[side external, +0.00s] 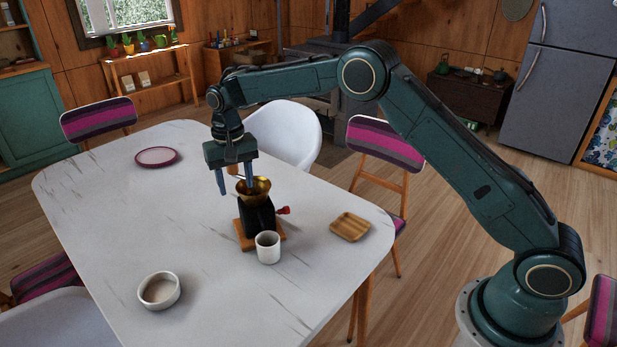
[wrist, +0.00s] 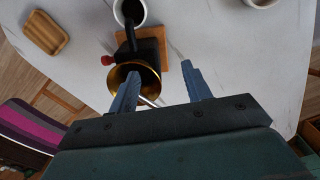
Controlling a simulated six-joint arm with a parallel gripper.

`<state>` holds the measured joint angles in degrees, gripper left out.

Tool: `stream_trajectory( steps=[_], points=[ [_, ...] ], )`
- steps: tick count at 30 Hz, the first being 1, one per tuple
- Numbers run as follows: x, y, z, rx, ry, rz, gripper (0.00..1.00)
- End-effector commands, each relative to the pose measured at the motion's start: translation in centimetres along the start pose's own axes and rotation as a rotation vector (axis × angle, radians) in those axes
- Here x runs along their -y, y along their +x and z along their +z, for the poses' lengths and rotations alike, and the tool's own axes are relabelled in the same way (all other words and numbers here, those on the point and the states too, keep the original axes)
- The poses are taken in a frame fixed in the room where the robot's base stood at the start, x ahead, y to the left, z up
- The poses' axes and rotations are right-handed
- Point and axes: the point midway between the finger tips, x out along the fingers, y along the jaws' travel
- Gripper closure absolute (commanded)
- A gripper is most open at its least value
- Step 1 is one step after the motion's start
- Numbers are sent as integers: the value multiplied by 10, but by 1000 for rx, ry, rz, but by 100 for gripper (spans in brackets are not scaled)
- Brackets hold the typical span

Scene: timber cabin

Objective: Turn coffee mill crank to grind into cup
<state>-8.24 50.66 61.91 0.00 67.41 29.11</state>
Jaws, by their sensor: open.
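The coffee mill (side external: 258,216) has a black body, a brass hopper and a red knob at its side, and stands upright on a wooden base (side external: 242,239). The brass hopper (wrist: 140,70) also shows in the wrist view. A thin metal crank arm (wrist: 147,101) runs from the hopper under my gripper. The crank's wooden grip (side external: 233,169) shows between my fingers in the side view; the wrist view hides it. My gripper (side external: 236,186) points down over the hopper's left side, fingers apart. I cannot tell whether they touch the crank. A white cup (side external: 268,249) stands in front of the mill, dark inside in the wrist view (wrist: 129,12).
A wooden tray (side external: 350,227) lies right of the mill. A white bowl (side external: 159,291) stands at the front left and a pink-rimmed plate (side external: 157,157) at the back left. Chairs surround the white table (side external: 110,215). Its left half has clear space.

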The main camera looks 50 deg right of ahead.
Motion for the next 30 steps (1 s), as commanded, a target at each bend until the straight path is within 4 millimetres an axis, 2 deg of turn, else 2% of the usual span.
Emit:
stream_trajectory(
  steps=[17,30],
  points=[
    [-16,-2,16,0,-364,0,51],
    [-15,-66,15,-2,-356,-1,51]
  ],
)
